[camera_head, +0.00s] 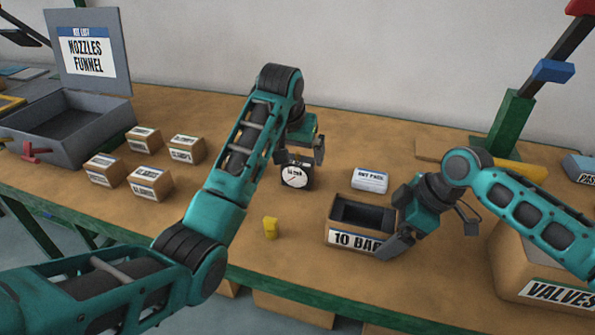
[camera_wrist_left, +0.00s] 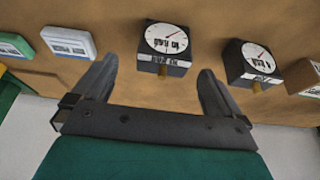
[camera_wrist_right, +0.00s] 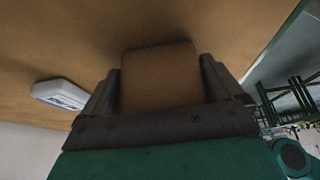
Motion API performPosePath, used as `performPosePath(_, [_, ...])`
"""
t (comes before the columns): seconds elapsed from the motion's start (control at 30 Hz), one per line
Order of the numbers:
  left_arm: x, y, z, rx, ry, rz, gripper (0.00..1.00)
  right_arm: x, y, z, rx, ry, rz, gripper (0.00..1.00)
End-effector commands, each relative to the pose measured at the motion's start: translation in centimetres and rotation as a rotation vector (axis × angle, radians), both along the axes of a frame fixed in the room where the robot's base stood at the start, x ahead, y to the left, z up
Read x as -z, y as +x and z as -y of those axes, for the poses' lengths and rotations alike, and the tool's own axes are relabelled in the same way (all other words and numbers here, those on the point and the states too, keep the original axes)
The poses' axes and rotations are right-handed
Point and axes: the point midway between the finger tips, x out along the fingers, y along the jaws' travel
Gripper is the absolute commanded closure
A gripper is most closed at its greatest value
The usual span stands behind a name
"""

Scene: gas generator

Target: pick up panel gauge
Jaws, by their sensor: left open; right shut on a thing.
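A black panel gauge (camera_head: 296,175) with a white dial stands on the table in the head view. My left gripper (camera_head: 301,153) is open and empty just above and behind it. In the left wrist view one gauge (camera_wrist_left: 168,47) lies ahead, between the fingertip directions and apart from them. A second gauge (camera_wrist_left: 250,65) stands to its right; I cannot make it out in the head view, where my left arm blocks part of the table. My right gripper (camera_head: 432,238) is shut on the open box labelled 10 BAR (camera_head: 352,236), whose brown side (camera_wrist_right: 160,77) shows between its fingers.
A white packet (camera_head: 370,180) lies behind the box. A small yellow piece (camera_head: 270,228) stands near the front edge. Several small cartons (camera_head: 150,183) and a grey kit bin (camera_head: 60,150) are at left. A VALVES box (camera_head: 540,265) is at right.

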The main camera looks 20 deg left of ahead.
Motion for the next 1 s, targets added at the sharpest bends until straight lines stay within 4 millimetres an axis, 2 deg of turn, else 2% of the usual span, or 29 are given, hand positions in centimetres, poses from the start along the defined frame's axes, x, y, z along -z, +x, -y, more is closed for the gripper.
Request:
performPosePath(0.1, [1.9, 0.7, 0.0, -0.001, 0.001, -0.002, 0.0, 0.0, 0.0, 0.0, 0.0, 0.0, 0.0, 0.23])
performPosePath(0.37, [3.7, 1.5, -0.2, -0.003, 0.001, -0.001, 0.0, 0.0, 0.0, 0.0, 0.0, 0.0, 0.0, 0.23])
performPosePath(0.6, [6.8, 2.8, -0.6, -0.004, 0.001, -0.001, 0.0, 0.0, 0.0, 0.0, 0.0, 0.0, 0.0, 0.23])
performPosePath(0.8, [7.8, 3.2, -0.6, -0.004, 0.001, 0.002, 0.0, 0.0, 0.0, 0.0, 0.0, 0.0, 0.0, 0.23])
performPosePath(1.0, [7.8, 3.3, -0.6, -0.004, 0.001, 0.002, 0.0, 0.0, 0.0, 0.0, 0.0, 0.0, 0.0, 0.23])
